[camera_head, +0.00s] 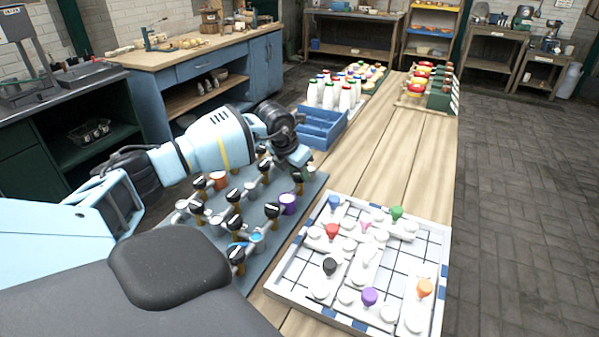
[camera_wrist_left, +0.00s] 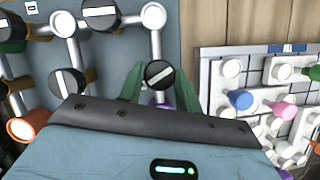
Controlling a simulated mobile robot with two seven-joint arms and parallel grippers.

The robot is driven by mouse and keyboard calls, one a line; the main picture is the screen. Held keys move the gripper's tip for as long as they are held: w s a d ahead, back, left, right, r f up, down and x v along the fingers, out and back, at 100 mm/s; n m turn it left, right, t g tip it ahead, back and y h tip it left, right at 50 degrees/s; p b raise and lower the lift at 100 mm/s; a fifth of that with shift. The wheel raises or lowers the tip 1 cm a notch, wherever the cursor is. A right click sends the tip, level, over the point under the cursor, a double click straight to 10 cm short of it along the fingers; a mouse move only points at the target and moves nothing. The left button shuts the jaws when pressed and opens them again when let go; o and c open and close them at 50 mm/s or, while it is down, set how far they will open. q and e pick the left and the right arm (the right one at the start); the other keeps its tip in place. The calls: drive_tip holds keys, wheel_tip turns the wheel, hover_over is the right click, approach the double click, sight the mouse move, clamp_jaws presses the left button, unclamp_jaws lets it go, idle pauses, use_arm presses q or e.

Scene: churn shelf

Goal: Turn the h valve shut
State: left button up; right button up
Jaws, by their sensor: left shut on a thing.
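A grey-blue panel (camera_head: 283,232) carries several black valve knobs with white stripes, joined by white pipes. My left gripper (camera_head: 298,162) reaches down over the panel's far right part. In the left wrist view, its green fingers (camera_wrist_left: 159,88) stand on both sides of a black knob (camera_wrist_left: 160,74) and are shut on it. The knob's white stripe is tilted, rising to the right. A bit of purple shows just below this knob. I cannot read a letter that marks it as the h valve. My right gripper is not in view.
Other knobs stand close by, one with an orange collar (camera_head: 218,180). A white grid board (camera_head: 276,284) with coloured pegs lies to the right of the panel. A blue crate (camera_head: 322,128) and white bottles stand beyond. The wooden table (camera_head: 405,150) is bare behind the board.

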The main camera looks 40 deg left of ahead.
use_arm(q)
drive_tip(key=m+h+b, duration=0.1)
drive_tip(key=m, duration=0.3)
drive_tip(key=shift+a+f, duration=0.1)
drive_tip(key=shift+f, duration=0.05)
drive_tip(key=shift+m+g+h+b, duration=0.3)
drive_tip(key=shift+m+h, duration=0.2)
drive_tip(key=shift+m, duration=0.3)
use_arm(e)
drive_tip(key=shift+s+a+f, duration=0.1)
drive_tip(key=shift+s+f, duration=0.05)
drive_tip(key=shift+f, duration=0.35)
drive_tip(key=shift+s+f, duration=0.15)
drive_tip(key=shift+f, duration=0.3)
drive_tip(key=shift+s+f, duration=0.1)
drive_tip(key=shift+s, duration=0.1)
use_arm(q)
drive_tip(key=o, duration=1)
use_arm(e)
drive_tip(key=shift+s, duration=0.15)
